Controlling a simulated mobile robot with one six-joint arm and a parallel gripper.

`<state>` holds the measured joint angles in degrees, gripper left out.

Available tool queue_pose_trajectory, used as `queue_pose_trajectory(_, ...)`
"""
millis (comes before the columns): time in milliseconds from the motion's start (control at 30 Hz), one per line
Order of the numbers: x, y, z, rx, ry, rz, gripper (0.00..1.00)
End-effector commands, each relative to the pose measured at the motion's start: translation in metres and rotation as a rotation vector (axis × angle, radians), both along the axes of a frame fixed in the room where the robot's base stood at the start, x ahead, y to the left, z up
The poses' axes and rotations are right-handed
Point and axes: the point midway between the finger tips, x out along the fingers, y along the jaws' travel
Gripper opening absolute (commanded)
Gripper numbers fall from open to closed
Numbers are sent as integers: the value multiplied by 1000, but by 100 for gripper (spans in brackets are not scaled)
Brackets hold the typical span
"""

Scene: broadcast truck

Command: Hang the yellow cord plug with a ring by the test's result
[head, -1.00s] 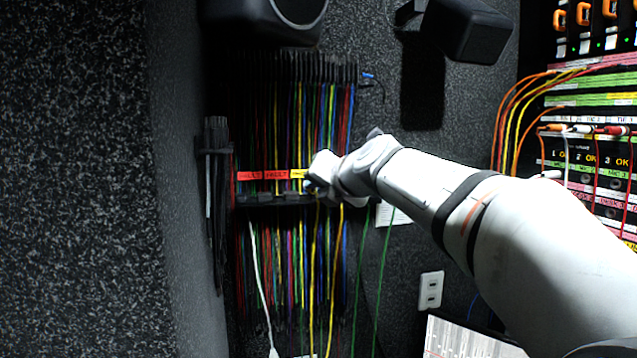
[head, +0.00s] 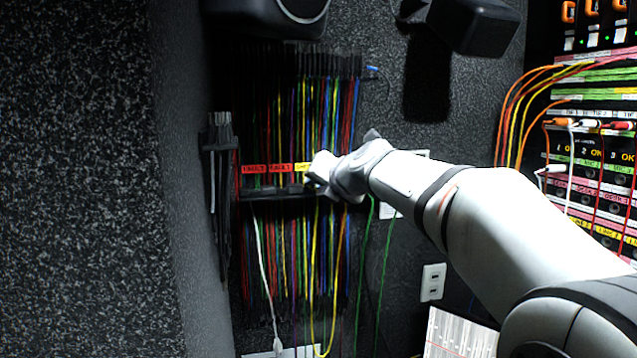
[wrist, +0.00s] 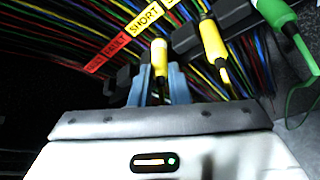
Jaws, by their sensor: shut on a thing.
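In the wrist view my gripper (wrist: 160,88) is shut on a yellow plug (wrist: 160,57), which stands up between the two fingers. Whether it bears a ring is too small to tell. A second yellow plug (wrist: 213,42) is just to its right. A yellow label reading SHORT (wrist: 145,17) and a red label ending in FAULT (wrist: 107,52) are to the left of the held plug. In the head view my gripper (head: 315,180) is at the black rack (head: 262,193), just right of the yellow label (head: 302,167) and the red labels (head: 280,168). My fingers hide the held plug there.
Many coloured cords hang close together above and below the rack. A green plug (wrist: 280,14) is at the right in the wrist view. A wall outlet (head: 432,282) and a patch panel (head: 590,165) with plugged cords stand to the right. Black speakers hang above.

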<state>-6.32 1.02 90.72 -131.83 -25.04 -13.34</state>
Motion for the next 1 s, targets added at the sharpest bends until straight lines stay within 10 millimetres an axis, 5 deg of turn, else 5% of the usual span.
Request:
queue_pose_trajectory(933,1,0,0,0,0,1,0)
queue_pose_trajectory(967,1,0,0,0,0,1,18)
queue_pose_trajectory(1000,1,1,0,0,0,1,21)
